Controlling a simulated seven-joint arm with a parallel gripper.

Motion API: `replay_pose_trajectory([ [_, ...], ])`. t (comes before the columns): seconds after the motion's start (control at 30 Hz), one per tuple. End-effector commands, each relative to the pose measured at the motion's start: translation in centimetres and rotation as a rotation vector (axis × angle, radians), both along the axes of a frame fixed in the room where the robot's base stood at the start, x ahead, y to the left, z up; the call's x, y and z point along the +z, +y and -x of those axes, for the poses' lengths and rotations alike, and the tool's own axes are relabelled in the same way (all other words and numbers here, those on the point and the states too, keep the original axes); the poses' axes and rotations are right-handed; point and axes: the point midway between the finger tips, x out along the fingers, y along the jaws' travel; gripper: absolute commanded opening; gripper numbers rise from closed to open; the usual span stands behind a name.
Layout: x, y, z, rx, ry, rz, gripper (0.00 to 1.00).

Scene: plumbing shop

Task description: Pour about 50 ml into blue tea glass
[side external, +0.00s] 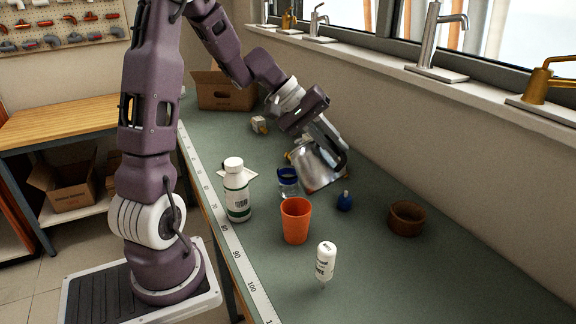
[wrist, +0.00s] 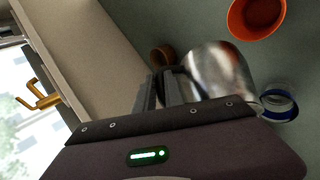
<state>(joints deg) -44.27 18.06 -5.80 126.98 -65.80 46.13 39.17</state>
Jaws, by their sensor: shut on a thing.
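The blue tea glass (side external: 288,190) is a clear glass with a blue rim band, standing on the green bench. It also shows at the right of the wrist view (wrist: 280,112). My gripper (side external: 338,152) is shut on a shiny metal pitcher (side external: 318,168) by its handle side. The pitcher is tilted and held close beside the glass, to its right in the side view. It also fills the middle of the wrist view (wrist: 220,72), next to my gripper fingers (wrist: 160,88). I see no stream of liquid. The pitcher's contents and the glass's fill level cannot be made out.
An orange cup (side external: 295,222) stands just in front of the glass. A white bottle (side external: 237,192) is to its left. A small white bottle (side external: 325,262), a blue bulb-shaped item (side external: 344,201) and a brown bowl (side external: 406,219) stand nearby. A cardboard box (side external: 224,92) is behind.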

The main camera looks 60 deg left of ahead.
Motion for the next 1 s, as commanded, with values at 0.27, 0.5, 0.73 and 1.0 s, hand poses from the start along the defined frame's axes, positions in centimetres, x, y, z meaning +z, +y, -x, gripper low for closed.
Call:
replay_pose_trajectory([
  [0.27,-1.5,-4.7,-1.4,-0.019,0.087,-0.326,0.0],
  [0.5,-1.9,-6.5,-2.1,-0.02,0.134,-0.478,0.0],
  [0.73,-3.7,-7.9,-2.6,-0.022,0.173,-0.61,0.0],
  [1.0,-5.8,-8.9,-3.0,-0.023,0.216,-0.744,0.0],
])
